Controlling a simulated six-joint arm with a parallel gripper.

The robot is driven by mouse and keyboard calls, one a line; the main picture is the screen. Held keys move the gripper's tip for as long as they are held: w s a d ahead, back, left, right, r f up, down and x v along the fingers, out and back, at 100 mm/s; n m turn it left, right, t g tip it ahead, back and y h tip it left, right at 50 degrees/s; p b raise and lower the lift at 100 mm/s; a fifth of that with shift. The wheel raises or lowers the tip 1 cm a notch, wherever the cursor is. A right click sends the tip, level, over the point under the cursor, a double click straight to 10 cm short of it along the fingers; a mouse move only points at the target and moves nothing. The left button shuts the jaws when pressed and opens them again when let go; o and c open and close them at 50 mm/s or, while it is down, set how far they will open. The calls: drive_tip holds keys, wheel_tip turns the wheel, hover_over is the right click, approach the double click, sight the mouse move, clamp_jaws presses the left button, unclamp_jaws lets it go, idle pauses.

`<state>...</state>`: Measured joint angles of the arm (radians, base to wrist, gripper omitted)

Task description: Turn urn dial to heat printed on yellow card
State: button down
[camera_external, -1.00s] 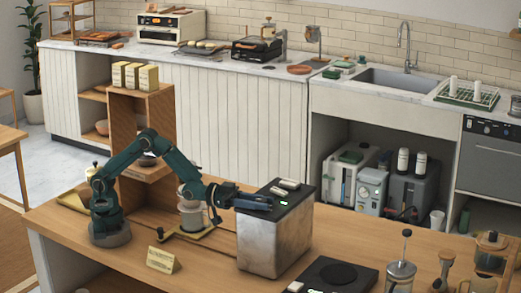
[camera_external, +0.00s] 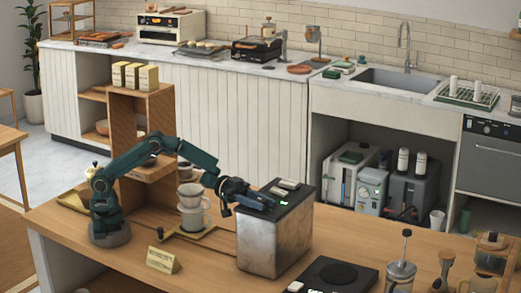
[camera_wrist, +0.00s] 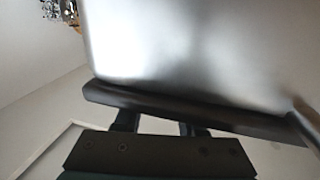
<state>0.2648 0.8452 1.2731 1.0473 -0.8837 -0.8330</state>
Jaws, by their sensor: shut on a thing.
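The urn (camera_external: 275,243) is a brushed-metal box with a black top (camera_external: 293,200) that carries a lit green display and pale blocks. My gripper (camera_external: 263,203) is at the top left edge of the urn, shut on what seems to be its dial. The dial itself is hidden. In the wrist view my fingers (camera_wrist: 158,124) stand apart, with their tips hidden at a dark edge (camera_wrist: 190,108) below the shiny metal. The yellow card (camera_external: 163,260) stands on the wooden counter at the front left; its print is too small to read.
A dripper and cup (camera_external: 192,208) stand on a small stand left of my gripper. A black scale (camera_external: 335,276) and a glass press (camera_external: 400,274) are in front and to the right. A wooden shelf (camera_external: 157,110) rises behind my arm. The counter between card and urn is clear.

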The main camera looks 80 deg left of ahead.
drive_tip(key=shift+s+r, duration=0.1)
drive_tip(key=shift+r, duration=0.05)
drive_tip(key=c, duration=0.5)
unclamp_jaws()
drive_tip(key=shift+s+a, duration=0.2)
drive_tip(key=shift+a, duration=0.3)
drive_tip(key=shift+v, duration=2)
